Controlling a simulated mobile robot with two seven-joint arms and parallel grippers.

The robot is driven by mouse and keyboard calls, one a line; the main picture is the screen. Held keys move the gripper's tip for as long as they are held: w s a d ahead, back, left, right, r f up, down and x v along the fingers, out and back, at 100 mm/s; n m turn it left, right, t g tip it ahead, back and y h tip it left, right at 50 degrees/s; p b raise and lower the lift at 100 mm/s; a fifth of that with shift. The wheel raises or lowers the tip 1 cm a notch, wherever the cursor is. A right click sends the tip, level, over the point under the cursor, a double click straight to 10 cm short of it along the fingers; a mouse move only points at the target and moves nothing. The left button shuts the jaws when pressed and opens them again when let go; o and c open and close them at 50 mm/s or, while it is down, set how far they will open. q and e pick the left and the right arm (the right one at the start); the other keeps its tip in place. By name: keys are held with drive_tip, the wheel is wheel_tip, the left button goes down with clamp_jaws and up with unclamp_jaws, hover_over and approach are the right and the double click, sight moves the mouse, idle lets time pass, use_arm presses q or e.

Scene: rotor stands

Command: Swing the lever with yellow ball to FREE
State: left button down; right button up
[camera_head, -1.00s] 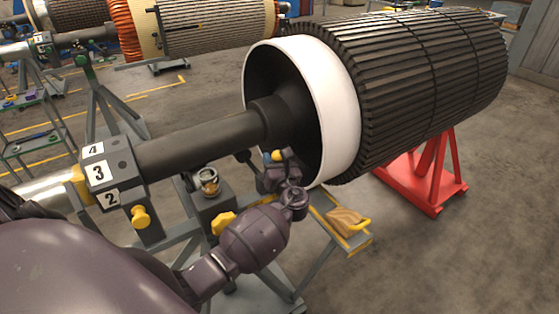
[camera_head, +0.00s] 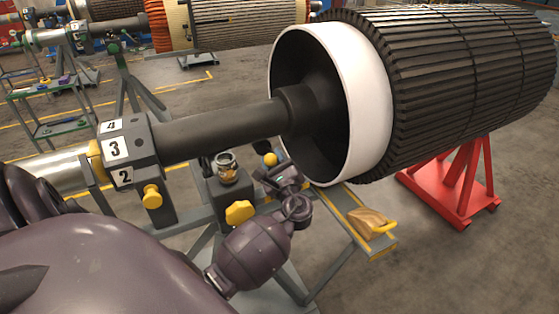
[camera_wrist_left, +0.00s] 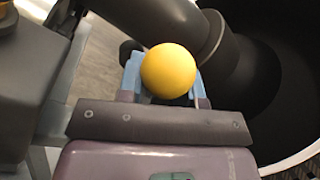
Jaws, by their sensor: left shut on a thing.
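The yellow ball (camera_head: 270,159) of the lever shows just above my left gripper (camera_head: 281,177), below the dark shaft and left of the white ring. In the left wrist view the ball (camera_wrist_left: 168,70) sits between the pale blue fingers of my left gripper (camera_wrist_left: 166,92), which is shut on the lever at the ball. The ball and the gripper hide most of the lever's arm. No FREE marking can be read in either view. My right gripper is not in view.
The dark shaft (camera_head: 225,130) runs from the numbered block (camera_head: 125,150) to the rotor (camera_head: 470,75). A side tray (camera_head: 350,207) holds a brown item (camera_head: 371,224). A red stand (camera_head: 465,180) supports the rotor.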

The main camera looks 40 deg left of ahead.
use_arm(q)
drive_tip(key=shift+s+a+f+n, duration=0.1)
drive_tip(key=shift+s+n, duration=0.05)
drive_tip(key=shift+n, duration=0.25)
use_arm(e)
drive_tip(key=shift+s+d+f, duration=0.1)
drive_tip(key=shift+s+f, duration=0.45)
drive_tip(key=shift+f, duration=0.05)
use_arm(q)
drive_tip(key=c, duration=1.1)
unclamp_jaws()
drive_tip(key=shift+s, duration=0.1)
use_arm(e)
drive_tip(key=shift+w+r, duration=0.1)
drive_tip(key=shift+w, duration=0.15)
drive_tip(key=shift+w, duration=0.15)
use_arm(q)
drive_tip(key=shift+s+d+f, duration=0.15)
drive_tip(key=shift+d, duration=0.25)
drive_tip(key=b+v, duration=0.1)
drive_tip(key=v, duration=0.9)
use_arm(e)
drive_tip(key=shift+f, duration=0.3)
